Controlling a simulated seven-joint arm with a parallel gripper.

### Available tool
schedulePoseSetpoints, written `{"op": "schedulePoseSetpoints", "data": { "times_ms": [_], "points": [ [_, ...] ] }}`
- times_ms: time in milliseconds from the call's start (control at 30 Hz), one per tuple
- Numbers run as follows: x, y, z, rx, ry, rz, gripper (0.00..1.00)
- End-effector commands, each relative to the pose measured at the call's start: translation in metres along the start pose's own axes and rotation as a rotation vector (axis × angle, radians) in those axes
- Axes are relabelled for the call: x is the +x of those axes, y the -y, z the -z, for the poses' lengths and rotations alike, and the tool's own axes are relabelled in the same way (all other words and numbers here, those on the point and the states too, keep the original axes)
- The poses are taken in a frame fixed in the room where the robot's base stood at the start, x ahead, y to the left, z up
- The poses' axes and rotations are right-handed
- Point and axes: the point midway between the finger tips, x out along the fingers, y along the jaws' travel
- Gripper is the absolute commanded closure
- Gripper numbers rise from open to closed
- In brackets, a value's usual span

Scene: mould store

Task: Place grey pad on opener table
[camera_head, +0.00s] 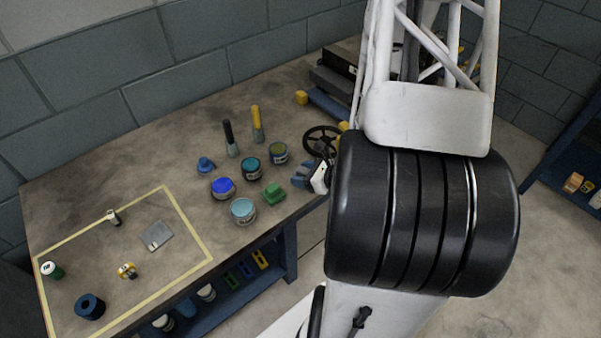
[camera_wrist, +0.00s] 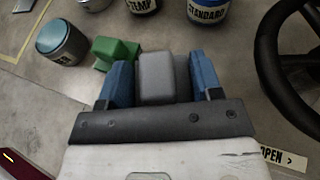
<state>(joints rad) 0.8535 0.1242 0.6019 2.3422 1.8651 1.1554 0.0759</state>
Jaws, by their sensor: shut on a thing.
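My gripper (camera_head: 302,178) is at the right front part of the workbench, beside a black handwheel (camera_head: 320,140). In the wrist view its two blue fingers (camera_wrist: 157,72) are shut on the grey pad (camera_wrist: 158,78), a smooth block with rounded edges. In the head view I cannot make out the pad at the fingers. A label reading "OPEN" (camera_wrist: 283,158) lies near the wheel (camera_wrist: 268,60) in the wrist view. The opener stands at the bench's back right, partly hidden by my arm; its blue rail (camera_head: 328,104) and dark block (camera_head: 333,82) show. I cannot tell which surface is its table.
A green block (camera_head: 274,193) and several paint tins (camera_head: 243,210) stand just left of my gripper. A yellow-handled tool (camera_head: 257,122) and a dark one (camera_head: 230,137) stand behind. A yellow-taped area (camera_head: 187,222) at left holds a grey plate (camera_head: 156,236) and small items.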

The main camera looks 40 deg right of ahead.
Motion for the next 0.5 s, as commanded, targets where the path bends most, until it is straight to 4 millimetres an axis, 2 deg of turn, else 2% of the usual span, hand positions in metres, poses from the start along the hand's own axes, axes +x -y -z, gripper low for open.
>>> {"op": "schedulePoseSetpoints", "data": {
  "times_ms": [233,500],
  "points": [
    [0.020,0.025,-0.005,0.000,0.001,-0.001,0.64],
    [0.024,0.030,-0.006,0.000,0.001,0.000,0.64]
  ]
}}
